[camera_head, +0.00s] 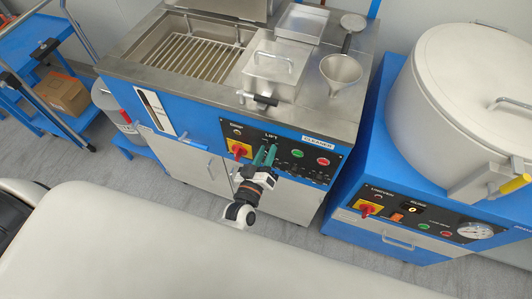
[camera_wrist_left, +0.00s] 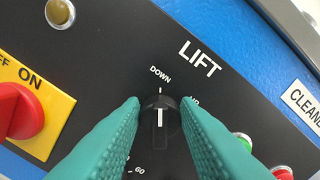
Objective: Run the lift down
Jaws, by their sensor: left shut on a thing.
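The lift knob (camera_wrist_left: 160,118) is a small black rotary switch with a white pointer line, under the LIFT label (camera_wrist_left: 200,57) in the left wrist view. Its pointer lines up with the tick below the word DOWN; the word UP is partly hidden by a finger. My left gripper (camera_head: 265,153) reaches the cleaner's black control panel (camera_head: 300,164). Its two green fingers (camera_wrist_left: 160,112) are shut on the knob, one on each side. In the head view the fingers hide the knob. My right gripper is not in view.
A red switch on a yellow plate (camera_wrist_left: 30,110) is left of the knob. Green (camera_head: 298,154) and red (camera_head: 323,162) buttons are on its right. The cleaner's tank holds a metal rack (camera_head: 190,57). A machine with a white drum (camera_head: 455,90) stands at right.

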